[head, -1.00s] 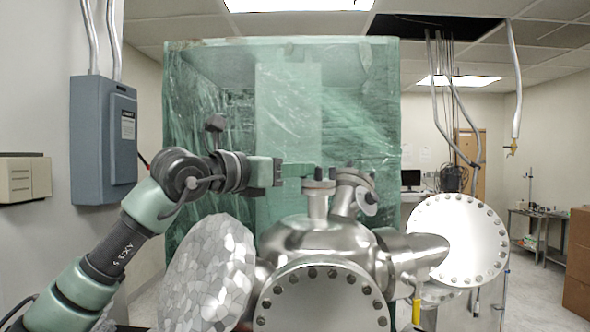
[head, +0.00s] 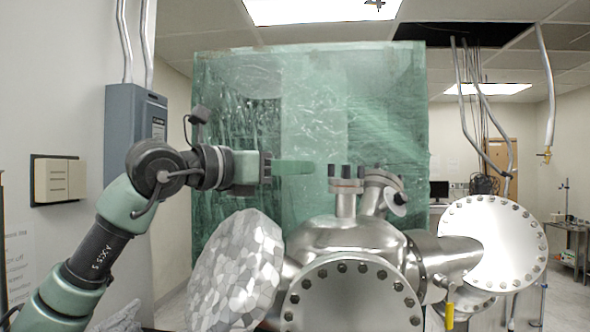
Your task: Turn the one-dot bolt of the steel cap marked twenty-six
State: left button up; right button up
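A steel vacuum chamber (head: 345,236) stands in front of me. A small upright port (head: 346,186) on its top carries a flange with several dark bolts. A tilted port (head: 372,196) stands just right of it. Large bolted steel caps face me at the front (head: 352,300) and at the right (head: 490,245). No number or dot marks are legible, so I cannot tell which cap is twenty-six. My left gripper (head: 295,167) points right, its green fingertips a little left of the upright port's bolts and apparently apart from them. It is seen side-on. My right gripper is not in view.
A faceted pale disc (head: 237,270) stands left of the chamber, below my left arm. A green translucent sheeted enclosure (head: 400,120) rises behind. A blue-grey electrical box (head: 134,130) is on the left wall. A yellow-handled part (head: 449,315) hangs below the right side of the chamber.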

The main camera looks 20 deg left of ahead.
aim_at(331, 170)
pick_arm(q)
jog(key=shift+r, duration=0.1)
jog(key=w+a+m+g+h+p, duration=0.3)
jog(key=w+m+g+h+p, duration=0.15)
jog(key=p, duration=0.25)
jog(key=w+d+p, duration=0.1)
jog(key=d, duration=0.1)
jog(key=w+d+m+g+h+p, duration=0.1)
jog(key=w+d+g+h+p, duration=0.1)
jog(key=d, duration=0.1)
jog(key=shift+d+m+p, duration=0.25)
jog(key=shift+d+p, duration=0.05)
jog(key=shift+d, duration=0.05)
grip_shut()
